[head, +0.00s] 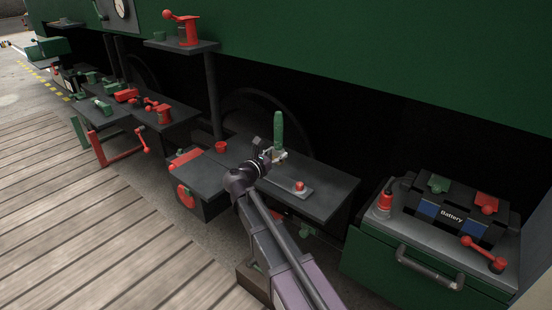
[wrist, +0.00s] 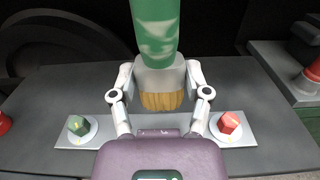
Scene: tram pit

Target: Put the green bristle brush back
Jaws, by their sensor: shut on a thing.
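The green bristle brush (head: 278,130) stands upright over the dark bench, handle up. In the wrist view the brush (wrist: 155,35) shows its green handle, a pale metal collar and tan bristles pointing down. My gripper (wrist: 160,82) is shut on the brush, with one finger at each side of its collar. In the head view my gripper (head: 277,156) is partly hidden by my arm.
The dark bench top (head: 325,195) has free room around the plate. A battery (head: 450,213) sits on a green cabinet (head: 400,270) to the right. A red-handled device (head: 185,30) stands on a small shelf. More benches with red and green parts stand at the left.

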